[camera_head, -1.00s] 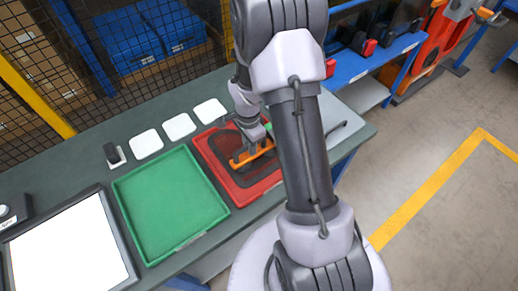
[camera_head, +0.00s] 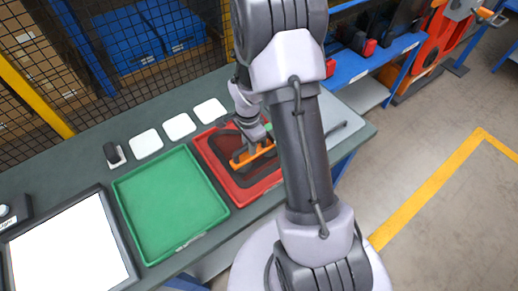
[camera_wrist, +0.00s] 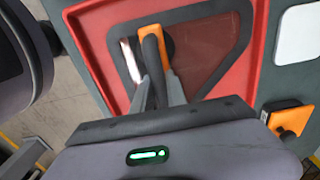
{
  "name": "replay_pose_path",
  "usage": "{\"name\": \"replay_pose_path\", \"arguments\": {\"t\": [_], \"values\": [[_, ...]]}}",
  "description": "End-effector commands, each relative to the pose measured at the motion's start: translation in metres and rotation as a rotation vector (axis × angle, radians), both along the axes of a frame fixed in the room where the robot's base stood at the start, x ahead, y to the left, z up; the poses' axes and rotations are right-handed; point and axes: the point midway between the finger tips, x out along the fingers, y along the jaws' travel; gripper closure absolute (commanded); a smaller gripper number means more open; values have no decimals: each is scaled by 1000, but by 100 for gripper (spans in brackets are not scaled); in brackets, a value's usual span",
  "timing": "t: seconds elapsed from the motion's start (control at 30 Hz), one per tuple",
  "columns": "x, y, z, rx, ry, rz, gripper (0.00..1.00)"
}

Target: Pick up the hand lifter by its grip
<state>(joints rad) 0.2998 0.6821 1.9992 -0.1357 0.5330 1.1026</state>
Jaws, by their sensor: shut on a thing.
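The hand lifter, an orange bar with a dark grip, is over the red tray (camera_head: 275,180) in the head view. In that view its orange part (camera_head: 252,155) shows just below my gripper (camera_head: 246,138). In the wrist view the lifter (camera_wrist: 153,58) runs up from between the fingertips of my gripper (camera_wrist: 158,82). My gripper is shut on its grip. A dark-bordered, reddish see-through panel (camera_wrist: 209,61) lies in the tray under the lifter. I cannot tell whether the lifter touches the panel. My arm hides part of the tray's right side in the head view.
A green tray (camera_head: 170,205) stands left of the red tray. Several white pads (camera_head: 145,143) lie behind it, with a small dark device (camera_head: 113,154) beside them. A lit white panel (camera_head: 70,250) is at far left. In the wrist view an orange-and-black item (camera_wrist: 290,118) is at right.

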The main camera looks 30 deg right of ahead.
Motion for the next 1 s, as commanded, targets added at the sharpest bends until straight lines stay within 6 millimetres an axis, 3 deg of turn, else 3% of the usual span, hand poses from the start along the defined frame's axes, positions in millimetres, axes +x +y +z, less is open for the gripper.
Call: {"name": "replay_pose_path", "arguments": {"t": [0.57,1.0], "values": [[0,0,40,0,-1,0,100],[1,0,40,0,0,1,100]]}}
